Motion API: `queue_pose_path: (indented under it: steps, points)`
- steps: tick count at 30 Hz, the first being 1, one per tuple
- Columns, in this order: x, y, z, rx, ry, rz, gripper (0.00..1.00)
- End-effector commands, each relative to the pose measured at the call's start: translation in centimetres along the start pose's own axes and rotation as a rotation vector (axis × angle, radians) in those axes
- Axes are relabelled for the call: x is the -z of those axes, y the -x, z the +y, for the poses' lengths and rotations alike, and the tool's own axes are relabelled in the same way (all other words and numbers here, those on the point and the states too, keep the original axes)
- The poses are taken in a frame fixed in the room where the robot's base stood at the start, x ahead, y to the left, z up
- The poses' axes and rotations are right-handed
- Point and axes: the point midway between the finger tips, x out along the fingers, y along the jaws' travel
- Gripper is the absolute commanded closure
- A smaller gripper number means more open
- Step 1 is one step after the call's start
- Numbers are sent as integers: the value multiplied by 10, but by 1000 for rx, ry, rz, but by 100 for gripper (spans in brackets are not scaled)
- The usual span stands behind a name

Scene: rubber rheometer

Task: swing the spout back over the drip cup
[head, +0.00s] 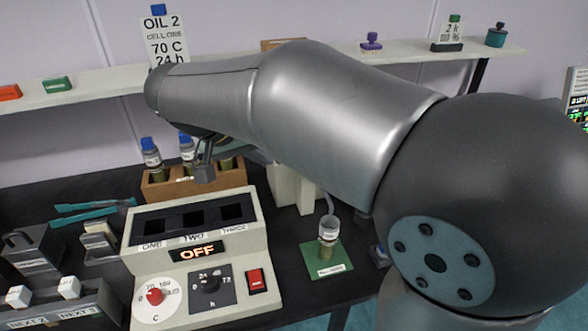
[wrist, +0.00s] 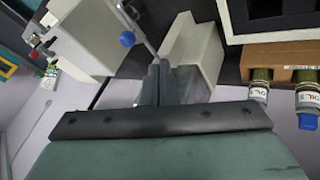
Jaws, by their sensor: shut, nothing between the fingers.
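In the wrist view a thin metal rod (wrist: 143,32) with a blue ball (wrist: 127,39) lies just beyond my fingertips. My gripper (wrist: 155,70) is shut and empty close to the rod; I cannot tell if they touch. In the head view my gripper (head: 204,172) is in front of the wooden rack.
A wooden rack (head: 205,187) holds blue-capped bottles (head: 151,155). A control box (head: 196,262) reading OFF stands in front of it. A pale block (head: 293,190) stands behind the cup, partly hidden by my arm. A shelf (head: 105,88) runs along the wall.

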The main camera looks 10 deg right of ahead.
Motion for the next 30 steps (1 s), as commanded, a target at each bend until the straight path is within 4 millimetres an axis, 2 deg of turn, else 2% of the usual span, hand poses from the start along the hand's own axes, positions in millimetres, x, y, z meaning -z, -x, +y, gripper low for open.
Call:
queue_pose_path:
  steps: [8, 13, 17, 26, 30]
  points:
    - [0, 0, 1, 1, 0, -1, 100]
    - [0, -11, 1, -1, 0, -3, 100]
    - [-1, -34, 2, -2, 1, -6, 100]
    - [-1, -98, 1, -2, 2, -5, 100]
    - [0, -108, 20, 1, -2, -4, 100]
